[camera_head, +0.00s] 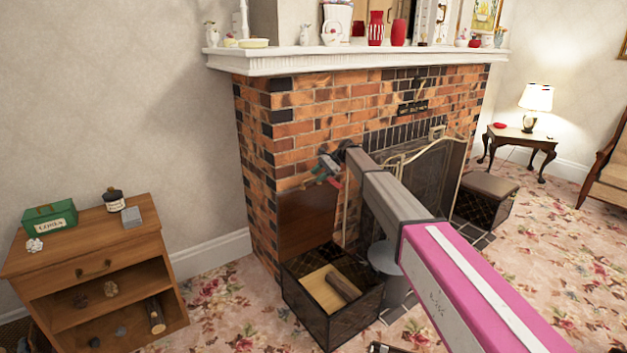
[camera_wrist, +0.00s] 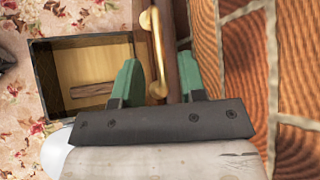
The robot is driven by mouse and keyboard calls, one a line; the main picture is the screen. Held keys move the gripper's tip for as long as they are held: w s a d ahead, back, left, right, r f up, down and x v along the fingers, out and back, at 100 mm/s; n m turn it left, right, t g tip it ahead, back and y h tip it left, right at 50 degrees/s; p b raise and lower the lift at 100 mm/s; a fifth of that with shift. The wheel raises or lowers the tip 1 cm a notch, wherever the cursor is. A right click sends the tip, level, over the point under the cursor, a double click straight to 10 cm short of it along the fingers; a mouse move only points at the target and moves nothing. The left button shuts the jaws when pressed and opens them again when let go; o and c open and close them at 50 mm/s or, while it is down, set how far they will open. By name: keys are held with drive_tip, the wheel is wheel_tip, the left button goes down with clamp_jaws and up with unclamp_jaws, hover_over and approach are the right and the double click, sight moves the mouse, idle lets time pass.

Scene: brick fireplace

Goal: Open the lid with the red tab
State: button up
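The left fireside box (camera_head: 368,312) stands open on the carpet at the left of the hearth, and its pale inside with a log shows. Its brown lid (camera_head: 308,222) stands upright against the brick. A small red piece (camera_head: 335,183) shows by my gripper (camera_head: 325,168) near the lid's top; I cannot tell whether it is the tab. In the wrist view my gripper (camera_wrist: 158,88) has its green fingers apart, with a brass handle (camera_wrist: 155,50) and the brown lid edge between them. The right finger is close to the lid; contact is unclear. The box is below (camera_wrist: 90,46).
The brick fireplace (camera_head: 300,115) is close on the right in the wrist view. A fire screen (camera_head: 450,165) and a second, closed box (camera_head: 490,186) stand farther right. A wooden cabinet (camera_head: 95,255) stands at left. Open carpet (camera_head: 225,310) lies in between.

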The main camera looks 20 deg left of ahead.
drive_tip(key=v, duration=0.7)
drive_tip(key=shift+w, duration=0.1)
